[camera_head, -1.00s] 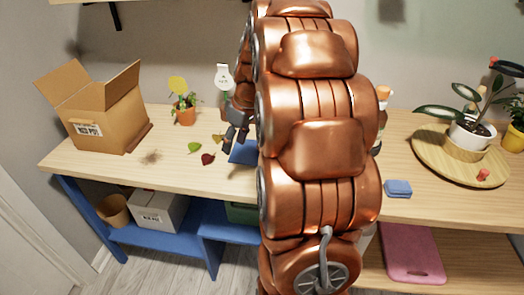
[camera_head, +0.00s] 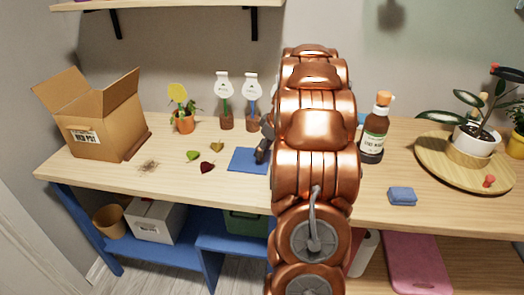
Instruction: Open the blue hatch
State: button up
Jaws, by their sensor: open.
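The blue hatch (camera_head: 246,161) is a flat blue square panel in the middle of the wooden tabletop. It lies flat, level with the top as far as I can see. My copper-coloured arm stands in front and hides what lies to its right. My gripper (camera_head: 261,155) shows only in part at the left edge of my arm, dark and pointing down over the right side of the hatch. It is open with nothing seen in it. I cannot tell whether its fingers touch the hatch.
Several leaves (camera_head: 207,167) lie left of the hatch. Two small pots with white tags (camera_head: 225,122) stand behind it. A brown bottle (camera_head: 375,135) and a blue sponge (camera_head: 402,196) are right of my arm. A cardboard box (camera_head: 103,125) is at the far left.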

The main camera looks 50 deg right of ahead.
jog(key=shift+x, duration=0.9)
grip_shut()
